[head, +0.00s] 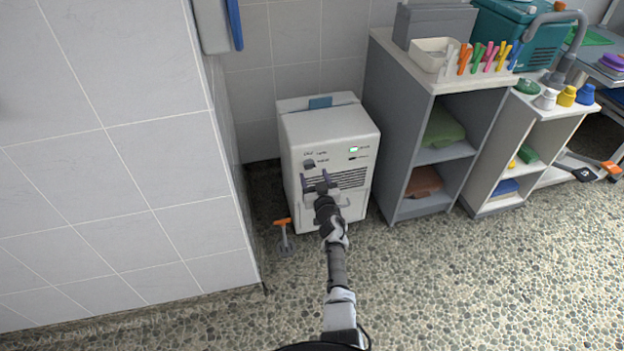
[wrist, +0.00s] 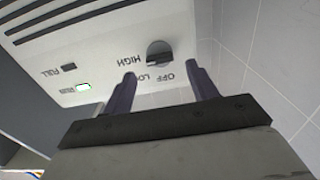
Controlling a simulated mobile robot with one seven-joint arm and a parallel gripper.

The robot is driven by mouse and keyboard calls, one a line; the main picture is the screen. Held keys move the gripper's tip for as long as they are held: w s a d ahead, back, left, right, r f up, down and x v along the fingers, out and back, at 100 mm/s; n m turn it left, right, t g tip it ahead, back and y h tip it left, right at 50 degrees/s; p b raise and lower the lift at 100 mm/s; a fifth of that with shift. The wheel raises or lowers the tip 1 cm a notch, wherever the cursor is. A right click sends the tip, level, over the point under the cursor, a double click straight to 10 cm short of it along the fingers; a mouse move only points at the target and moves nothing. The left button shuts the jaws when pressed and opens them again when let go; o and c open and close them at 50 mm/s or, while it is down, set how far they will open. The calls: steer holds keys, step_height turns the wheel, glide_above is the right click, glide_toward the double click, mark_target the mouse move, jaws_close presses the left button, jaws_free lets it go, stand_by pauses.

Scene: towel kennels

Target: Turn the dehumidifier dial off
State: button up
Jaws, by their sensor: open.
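The dehumidifier (head: 331,140) is a white box on the floor against the tiled wall. Its dial (head: 309,164) is a dark round knob at the upper left of the front face. The dial (wrist: 158,52) shows upside down in the wrist view, near the printed words OFF, LOW and HIGH. I cannot tell which word it points at. My gripper (head: 315,177) is open and empty, in front of the panel just below the dial in the head view. In the wrist view its two fingers (wrist: 161,74) straddle the dial's line, with the dial beyond the tips.
A small lit green display (wrist: 83,87) and a FULL marker are on the panel. A grey shelf unit (head: 408,130) stands close on the right and a tiled wall (head: 110,150) on the left. An orange-handled tool (head: 283,232) is on the floor. The pebbled floor in front is clear.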

mark_target(311, 168)
steer(key=shift+b+x, duration=1.1)
steer(key=shift+x, duration=0.6)
steer(key=c, duration=1)
